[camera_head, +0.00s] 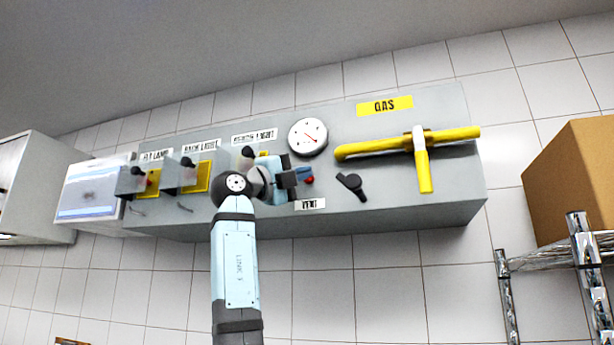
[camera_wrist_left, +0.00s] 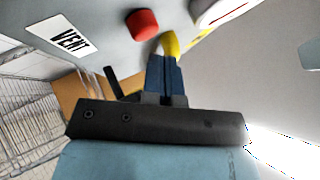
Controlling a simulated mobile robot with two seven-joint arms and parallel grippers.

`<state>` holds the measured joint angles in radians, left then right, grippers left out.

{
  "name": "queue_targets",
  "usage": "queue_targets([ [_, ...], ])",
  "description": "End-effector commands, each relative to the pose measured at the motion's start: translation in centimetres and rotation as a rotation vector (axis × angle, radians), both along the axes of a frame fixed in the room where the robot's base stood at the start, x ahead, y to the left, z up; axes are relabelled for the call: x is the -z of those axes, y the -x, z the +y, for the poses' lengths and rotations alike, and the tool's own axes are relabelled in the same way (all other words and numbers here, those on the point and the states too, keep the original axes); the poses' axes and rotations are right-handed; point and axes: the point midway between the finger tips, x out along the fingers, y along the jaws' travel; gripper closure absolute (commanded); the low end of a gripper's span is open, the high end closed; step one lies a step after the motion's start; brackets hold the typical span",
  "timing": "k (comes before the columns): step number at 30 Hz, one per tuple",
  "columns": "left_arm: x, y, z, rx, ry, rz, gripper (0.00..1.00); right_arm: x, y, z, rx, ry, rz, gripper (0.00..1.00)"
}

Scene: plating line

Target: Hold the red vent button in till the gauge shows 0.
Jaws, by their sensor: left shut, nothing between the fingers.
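The red vent button (camera_head: 310,180) is on the front of the grey panel, above the VENT label (camera_head: 310,204). In the left wrist view, the button (camera_wrist_left: 142,24) stands clear beside my fingertips. My left gripper (camera_head: 306,173) is shut and empty, its blue fingers close to the button. In the left wrist view its fingertips (camera_wrist_left: 162,56) point past the button, and I see no contact. The round white gauge (camera_head: 308,137) is above the button. Its red needle is slanted; the numbers are too small to read. My right gripper is not in view.
A black knob (camera_head: 351,184) is right of the button. A yellow gas pipe with a lever (camera_head: 422,160) is farther right. Several covered switches (camera_head: 187,175) line the left side. A cardboard box (camera_head: 572,180) on a wire rack stands at the right.

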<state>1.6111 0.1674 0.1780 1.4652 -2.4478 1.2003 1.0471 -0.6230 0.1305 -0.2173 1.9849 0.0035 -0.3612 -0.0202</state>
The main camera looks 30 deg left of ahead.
Motion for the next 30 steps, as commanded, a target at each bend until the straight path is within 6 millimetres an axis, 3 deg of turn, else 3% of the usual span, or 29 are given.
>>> queue_targets([
  [30, -0.04, -1.14, 0.31, 0.000, 0.000, 0.001, 1.00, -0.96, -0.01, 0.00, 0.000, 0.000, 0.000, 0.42],
])
